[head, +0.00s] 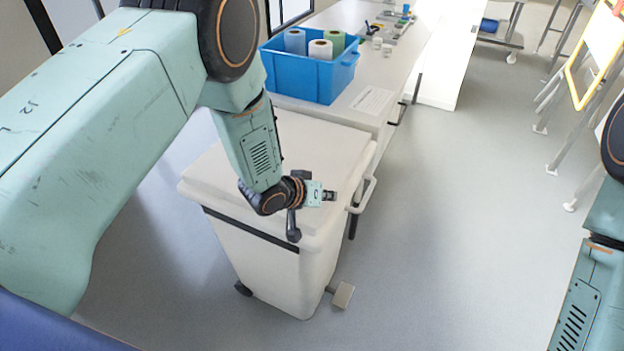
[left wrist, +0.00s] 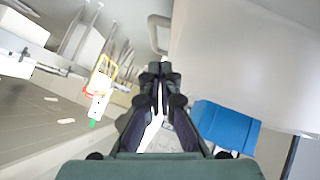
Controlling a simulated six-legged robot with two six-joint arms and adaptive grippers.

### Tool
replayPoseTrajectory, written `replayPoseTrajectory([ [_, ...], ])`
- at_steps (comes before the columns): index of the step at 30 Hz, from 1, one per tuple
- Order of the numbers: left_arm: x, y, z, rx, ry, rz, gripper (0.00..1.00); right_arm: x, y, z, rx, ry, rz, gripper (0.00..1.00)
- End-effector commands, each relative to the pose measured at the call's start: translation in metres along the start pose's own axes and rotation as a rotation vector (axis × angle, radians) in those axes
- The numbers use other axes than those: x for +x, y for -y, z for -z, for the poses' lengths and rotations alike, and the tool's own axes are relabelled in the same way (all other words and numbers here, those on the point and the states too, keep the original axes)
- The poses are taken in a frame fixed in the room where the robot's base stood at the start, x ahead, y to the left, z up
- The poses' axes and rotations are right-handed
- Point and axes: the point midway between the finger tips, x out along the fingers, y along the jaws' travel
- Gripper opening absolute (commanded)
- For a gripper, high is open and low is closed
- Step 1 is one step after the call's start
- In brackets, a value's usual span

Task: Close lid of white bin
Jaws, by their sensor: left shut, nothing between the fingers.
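The white bin (head: 265,265) stands on the floor in the middle of the head view. Its white lid (head: 320,145) lies flat across the top, and a dark strip runs below its front edge. A light handle bar (head: 364,196) sticks out on the right side. My left gripper (head: 330,196) is over the lid's right front part, close to the handle, with its fingers together and empty. Its shut fingers also show in the left wrist view (left wrist: 157,75). Whether it touches the lid is unclear. Only links of my right arm show; its gripper is out of view.
A blue crate (head: 290,77) with several rolls stands on the white counter (head: 440,40) behind the bin. A pedal (head: 343,295) sits at the bin's foot. A yellow-framed board (head: 597,50) stands far right. The grey floor right of the bin is clear.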

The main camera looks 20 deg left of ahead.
Motion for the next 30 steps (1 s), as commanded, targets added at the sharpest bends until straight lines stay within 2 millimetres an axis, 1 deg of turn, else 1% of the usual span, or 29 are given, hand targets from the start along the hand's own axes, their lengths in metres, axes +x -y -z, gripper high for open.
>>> replayPoseTrajectory([
  [1, -0.007, -0.004, 0.009, 0.0, -0.005, 0.0, 0.0, -0.01, 0.0, 0.0, 0.0, 0.0, 0.0, 0.4],
  [2, -0.01, -0.005, 0.011, 0.0, -0.007, -0.001, 0.0, -0.011, 0.0, 0.0, 0.0, 0.0, 0.0, 0.4],
  [4, -0.021, -0.008, 0.008, 0.0, -0.006, -0.001, 0.0, -0.009, 0.0, 0.0, 0.0, 0.0, 0.0, 0.4],
  [12, -0.066, -0.02, 0.008, -0.001, -0.01, -0.001, 0.0, -0.013, 0.0, 0.0, 0.0, 0.0, 0.0, 0.4],
  [18, -0.091, -0.027, 0.007, 0.0, -0.011, -0.001, 0.0, -0.015, 0.0, 0.0, 0.0, 0.0, 0.0, 0.4],
  [23, -0.1, -0.029, 0.007, 0.0, -0.012, -0.002, 0.0, -0.015, 0.0, 0.0, 0.0, 0.0, 0.0, 0.4],
  [30, -0.101, -0.03, 0.006, 0.016, -0.012, -0.002, 0.0, -0.015, 0.0, 0.0, 0.0, 0.0, 0.0, 0.4],
])
